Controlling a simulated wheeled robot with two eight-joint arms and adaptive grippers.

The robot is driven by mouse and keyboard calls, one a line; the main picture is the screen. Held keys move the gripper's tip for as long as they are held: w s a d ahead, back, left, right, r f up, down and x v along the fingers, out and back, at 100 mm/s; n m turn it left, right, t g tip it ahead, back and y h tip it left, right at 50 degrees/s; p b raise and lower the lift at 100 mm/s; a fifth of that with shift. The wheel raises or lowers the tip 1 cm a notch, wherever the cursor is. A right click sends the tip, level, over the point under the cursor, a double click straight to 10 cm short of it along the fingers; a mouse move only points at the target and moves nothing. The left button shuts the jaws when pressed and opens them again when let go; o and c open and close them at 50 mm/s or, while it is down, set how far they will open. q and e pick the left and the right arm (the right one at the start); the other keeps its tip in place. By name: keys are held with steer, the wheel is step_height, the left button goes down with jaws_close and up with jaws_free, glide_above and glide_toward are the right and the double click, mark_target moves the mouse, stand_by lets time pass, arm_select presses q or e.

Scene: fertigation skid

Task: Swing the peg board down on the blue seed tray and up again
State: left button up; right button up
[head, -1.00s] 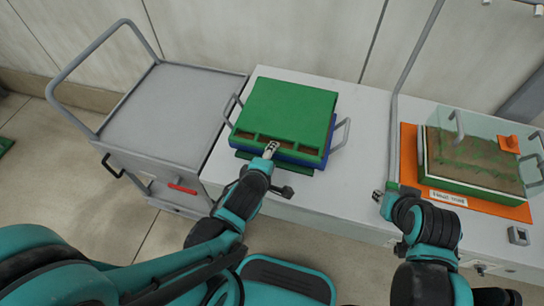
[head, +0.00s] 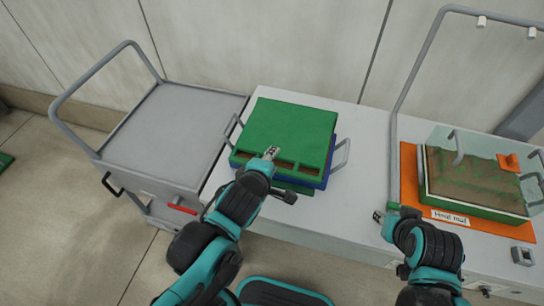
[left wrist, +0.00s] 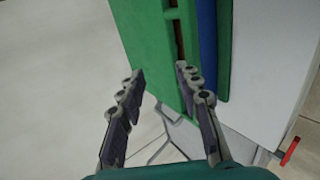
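The green peg board (head: 290,125) lies flat over the blue seed tray (head: 313,181), with a row of slots along its near edge. The tray shows only as a blue rim at the near and right sides. The board's underside is hidden. My left gripper (head: 271,153) is at the board's near edge, in front of the slots. In the left wrist view its two fingertips (left wrist: 160,75) are apart, with the board's green edge (left wrist: 152,35) between and beyond them; I cannot tell whether they touch it. My right gripper (head: 379,216) is by the bench's front, right of the tray, too small to read.
Grey loop handles (head: 343,154) flank the tray. A grey cart (head: 165,130) stands left of the white bench (head: 365,140). On the right, an orange mat (head: 408,165) holds a soil-filled tray with a clear cover (head: 475,145), beneath a grey pipe frame (head: 396,120).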

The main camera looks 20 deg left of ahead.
arm_select(q)
steer(key=shift+r, duration=0.8)
